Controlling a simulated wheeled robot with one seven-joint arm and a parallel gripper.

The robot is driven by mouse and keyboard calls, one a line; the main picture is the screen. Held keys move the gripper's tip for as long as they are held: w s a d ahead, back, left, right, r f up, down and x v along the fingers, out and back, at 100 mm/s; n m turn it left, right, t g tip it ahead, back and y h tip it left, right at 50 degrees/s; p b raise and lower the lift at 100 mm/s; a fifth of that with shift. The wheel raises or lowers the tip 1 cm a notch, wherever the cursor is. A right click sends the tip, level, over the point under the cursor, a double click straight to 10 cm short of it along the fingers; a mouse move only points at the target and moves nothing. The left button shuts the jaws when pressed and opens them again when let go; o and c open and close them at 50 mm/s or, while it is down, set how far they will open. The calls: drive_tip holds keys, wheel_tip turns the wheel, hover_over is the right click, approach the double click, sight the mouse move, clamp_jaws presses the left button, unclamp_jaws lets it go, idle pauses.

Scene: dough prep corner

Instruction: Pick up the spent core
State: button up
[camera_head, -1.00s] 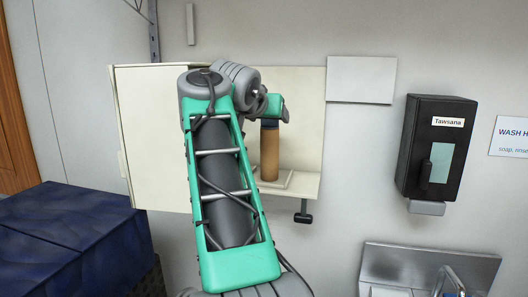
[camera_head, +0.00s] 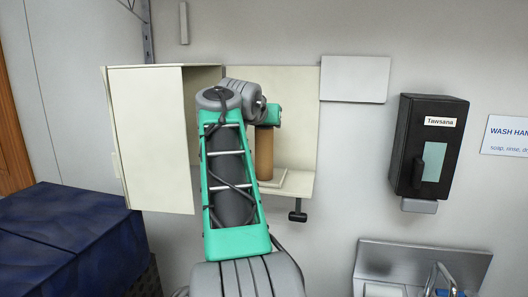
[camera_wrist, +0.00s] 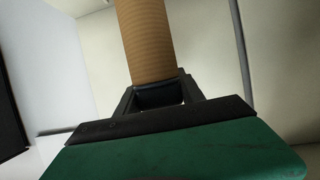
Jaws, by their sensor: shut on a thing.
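The spent core, a plain brown cardboard tube (camera_head: 264,155), stands upright inside an open cream cabinet (camera_head: 302,110). Its lower end is at a small pale square plate (camera_head: 287,176) on the cabinet floor; I cannot tell whether it touches. My gripper (camera_head: 265,127) is at the core's upper end, pointing down. In the wrist view the core (camera_wrist: 146,40) runs from the top edge into my dark gripper fingers (camera_wrist: 158,92), which are shut on its end. The core's gripped end is hidden by the fingers.
The cabinet's door panel (camera_head: 152,140) stands open left of my arm. A dark knob (camera_head: 297,212) hangs below the cabinet. A black soap dispenser (camera_head: 428,150) and a metal sink (camera_head: 420,270) are at right. A blue-covered stack (camera_head: 65,235) is at lower left.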

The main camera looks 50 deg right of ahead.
clamp_jaws()
drive_tip(key=shift+r, duration=0.15)
idle(0.4)
